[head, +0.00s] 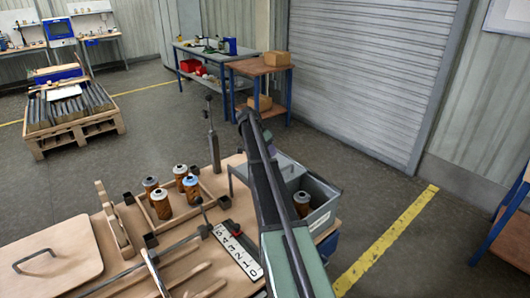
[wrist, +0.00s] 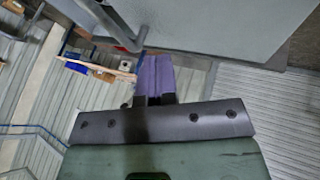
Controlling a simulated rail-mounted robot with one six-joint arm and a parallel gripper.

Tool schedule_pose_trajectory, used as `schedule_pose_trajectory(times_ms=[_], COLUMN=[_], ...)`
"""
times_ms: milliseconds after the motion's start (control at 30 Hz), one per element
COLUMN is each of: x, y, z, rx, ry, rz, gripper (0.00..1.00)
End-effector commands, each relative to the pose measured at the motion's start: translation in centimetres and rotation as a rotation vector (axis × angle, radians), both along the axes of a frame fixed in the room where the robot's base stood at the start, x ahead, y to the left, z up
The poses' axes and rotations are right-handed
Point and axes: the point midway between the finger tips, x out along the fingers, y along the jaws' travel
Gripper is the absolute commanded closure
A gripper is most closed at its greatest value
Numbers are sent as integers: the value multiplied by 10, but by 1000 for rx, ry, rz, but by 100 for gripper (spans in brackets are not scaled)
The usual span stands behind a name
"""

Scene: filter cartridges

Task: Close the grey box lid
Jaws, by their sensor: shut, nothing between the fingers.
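The grey box (head: 326,192) stands at the right end of the wooden table in the head view. Its right part is open, and a brown cartridge (head: 302,203) shows inside. A grey panel with a bar handle, seemingly the lid (head: 288,167), is raised at the box's far side and is partly hidden by my arm. In the wrist view a large grey panel, likely the lid (wrist: 235,30), fills the top, with a bar handle (wrist: 122,28). My gripper (wrist: 155,72) has purple fingers, shut and empty, close below that panel; contact cannot be told. In the head view it (head: 268,144) is mostly hidden.
A numbered white strip (head: 238,250), a wooden board with a handle (head: 45,262) and slats lie nearer. An upright grey post (head: 213,140) stands behind.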

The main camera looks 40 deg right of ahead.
Motion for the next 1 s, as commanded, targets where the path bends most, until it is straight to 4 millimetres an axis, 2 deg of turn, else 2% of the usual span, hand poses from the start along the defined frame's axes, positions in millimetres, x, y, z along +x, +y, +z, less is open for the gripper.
schedule_pose_trajectory(times_ms=[33,100,200,300,767,867,1000], x=[-6,-12,-34,-45,-51,-59,-82], y=[-4,-9,-9,-10,-11,-11,-12], z=[-20,-33,-27,-28,-28,-28,-28], rx=[0,0,0,0,0,0,0], ry=[0,1,0,1,0,0,0], rz=[0,0,-2,0,1,1,-2], gripper=[100,100,100,100,100,100,100])
